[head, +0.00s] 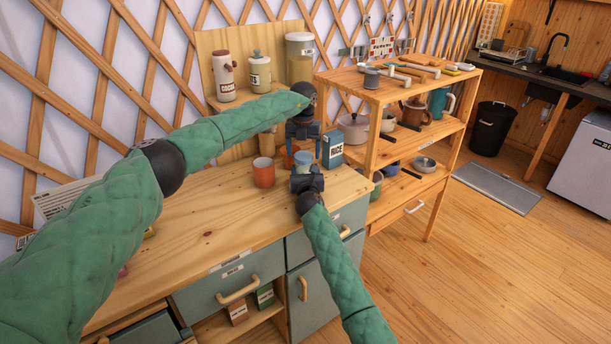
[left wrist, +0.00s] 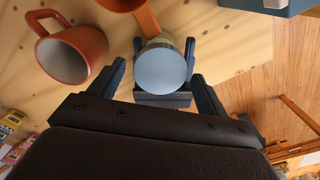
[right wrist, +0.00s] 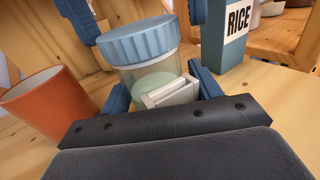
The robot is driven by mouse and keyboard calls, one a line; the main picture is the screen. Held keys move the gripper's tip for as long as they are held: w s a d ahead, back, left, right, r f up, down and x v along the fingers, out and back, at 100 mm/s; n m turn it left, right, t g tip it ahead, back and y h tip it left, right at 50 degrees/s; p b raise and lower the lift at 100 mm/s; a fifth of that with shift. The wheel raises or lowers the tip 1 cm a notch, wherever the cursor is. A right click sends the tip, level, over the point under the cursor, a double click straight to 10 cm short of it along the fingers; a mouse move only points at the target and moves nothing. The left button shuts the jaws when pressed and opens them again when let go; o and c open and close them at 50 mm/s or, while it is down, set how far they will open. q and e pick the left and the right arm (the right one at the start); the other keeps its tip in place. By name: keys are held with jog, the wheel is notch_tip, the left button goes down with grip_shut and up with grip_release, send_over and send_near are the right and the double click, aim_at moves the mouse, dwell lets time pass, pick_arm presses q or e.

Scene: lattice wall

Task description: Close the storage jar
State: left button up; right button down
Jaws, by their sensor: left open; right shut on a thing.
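The storage jar is a clear jar (right wrist: 150,76) with pale green contents and a ribbed blue lid (right wrist: 138,41) sitting on its top. My right gripper (head: 306,178) is shut on the jar's body, low on the counter. My left gripper (head: 303,138) is above the jar and open, its fingers pointing down. In the left wrist view the round lid (left wrist: 160,69) shows between and beyond the spread left fingers. In the right wrist view the left fingertips hang on either side of the lid, apart from it. Whether the lid is tight cannot be told.
An orange mug (head: 263,172) stands left of the jar, close to my grippers. A blue RICE box (head: 333,148) stands just behind right. A wooden rack (head: 372,150) stands right of the counter (head: 200,225). The counter's front left is fairly clear.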

pick_arm(q)
jog(key=shift+f, duration=0.7)
